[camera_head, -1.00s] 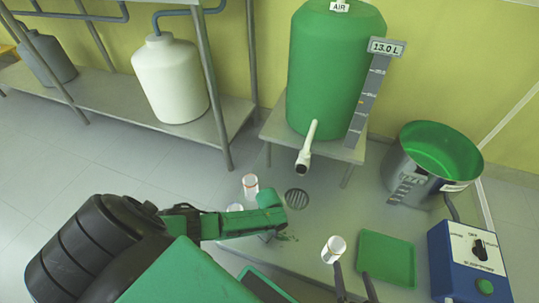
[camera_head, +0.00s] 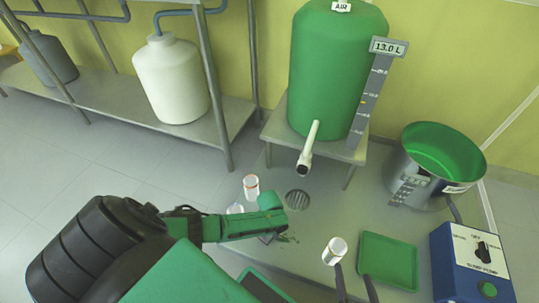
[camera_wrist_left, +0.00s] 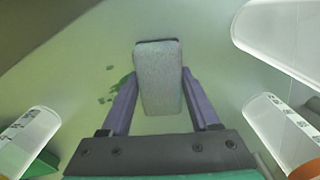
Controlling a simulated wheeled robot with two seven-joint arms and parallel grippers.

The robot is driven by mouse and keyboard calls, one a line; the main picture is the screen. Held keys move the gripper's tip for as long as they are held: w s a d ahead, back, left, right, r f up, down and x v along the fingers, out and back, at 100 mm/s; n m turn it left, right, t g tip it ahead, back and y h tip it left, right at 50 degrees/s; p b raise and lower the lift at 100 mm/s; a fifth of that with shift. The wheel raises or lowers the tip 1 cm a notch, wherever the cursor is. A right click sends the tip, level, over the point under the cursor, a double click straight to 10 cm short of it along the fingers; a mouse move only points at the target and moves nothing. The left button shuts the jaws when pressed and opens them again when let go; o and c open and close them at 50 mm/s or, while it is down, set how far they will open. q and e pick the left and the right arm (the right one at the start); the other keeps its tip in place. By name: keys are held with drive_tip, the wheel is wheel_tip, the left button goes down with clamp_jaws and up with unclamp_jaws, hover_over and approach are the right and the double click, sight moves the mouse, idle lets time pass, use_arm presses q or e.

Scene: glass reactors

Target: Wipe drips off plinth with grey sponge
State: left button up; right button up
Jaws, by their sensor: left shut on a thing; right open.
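The grey sponge (camera_wrist_left: 159,80) is clamped between the fingers of my left gripper (camera_wrist_left: 158,98) in the left wrist view. In the head view, the left gripper (camera_head: 268,238) is low over the plinth (camera_head: 345,212), and its arm hides most of the sponge. Green drips (camera_wrist_left: 118,88) lie just left of the sponge in the left wrist view; they also show beside the gripper in the head view (camera_head: 287,239). I cannot tell whether the sponge touches the surface. My right gripper (camera_head: 355,286) is open and empty at the bottom edge.
Clear jars stand close around the left gripper: one behind it (camera_head: 251,186) and one partly hidden (camera_head: 235,208). Another jar (camera_head: 334,251) stands by the right gripper, beside a green tray (camera_head: 388,261). A drain (camera_head: 297,199) lies below the green vessel's spout (camera_head: 308,150).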

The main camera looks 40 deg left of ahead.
use_arm(q)
drive_tip(key=shift+f+b, duration=0.4)
drive_tip(key=shift+f, duration=0.15)
